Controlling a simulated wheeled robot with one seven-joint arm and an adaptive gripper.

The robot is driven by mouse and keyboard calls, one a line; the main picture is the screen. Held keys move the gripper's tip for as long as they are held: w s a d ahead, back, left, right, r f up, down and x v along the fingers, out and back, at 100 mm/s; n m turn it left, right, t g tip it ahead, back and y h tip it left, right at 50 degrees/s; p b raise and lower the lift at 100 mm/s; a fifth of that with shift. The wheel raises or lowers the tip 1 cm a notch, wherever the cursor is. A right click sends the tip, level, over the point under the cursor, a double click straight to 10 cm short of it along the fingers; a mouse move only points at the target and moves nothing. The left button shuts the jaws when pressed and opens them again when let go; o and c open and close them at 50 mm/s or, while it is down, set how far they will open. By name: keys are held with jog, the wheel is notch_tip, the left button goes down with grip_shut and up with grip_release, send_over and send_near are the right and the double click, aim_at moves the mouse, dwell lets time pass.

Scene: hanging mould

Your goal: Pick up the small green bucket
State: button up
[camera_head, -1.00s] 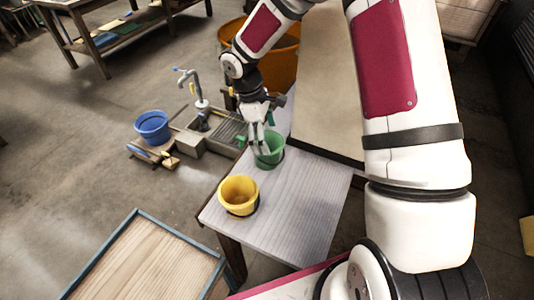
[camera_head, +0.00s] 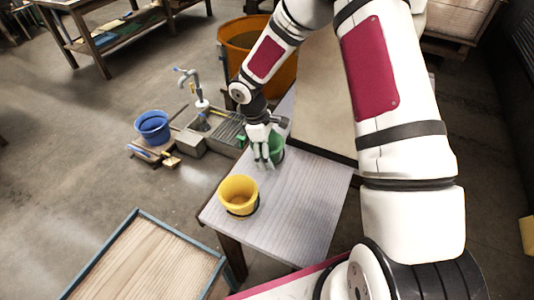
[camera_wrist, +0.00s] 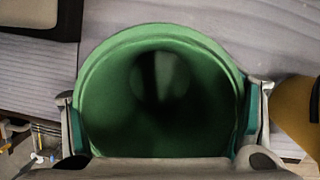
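The small green bucket (camera_head: 277,147) stands on the pale table, partly hidden behind my gripper (camera_head: 263,163) in the head view. In the wrist view the bucket (camera_wrist: 160,45) fills the middle, and I look down into its dark inside. My gripper (camera_wrist: 162,120) is spread wide, with one finger at the bucket's left side and one at its right. The teal pads lie close against the bucket's sides; whether they touch it is not clear. The bucket looks upright and rests on the table.
A yellow bucket (camera_head: 238,196) stands on the same table (camera_head: 300,205), nearer the front. A large orange tub (camera_head: 232,38) is behind. A blue bucket (camera_head: 152,127) sits on the left near a tap. A wooden tray (camera_head: 140,265) is at the lower left.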

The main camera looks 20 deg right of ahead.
jog(key=c, duration=0.5)
jog(key=shift+r, duration=0.1)
notch_tip(320, 180, up, 10)
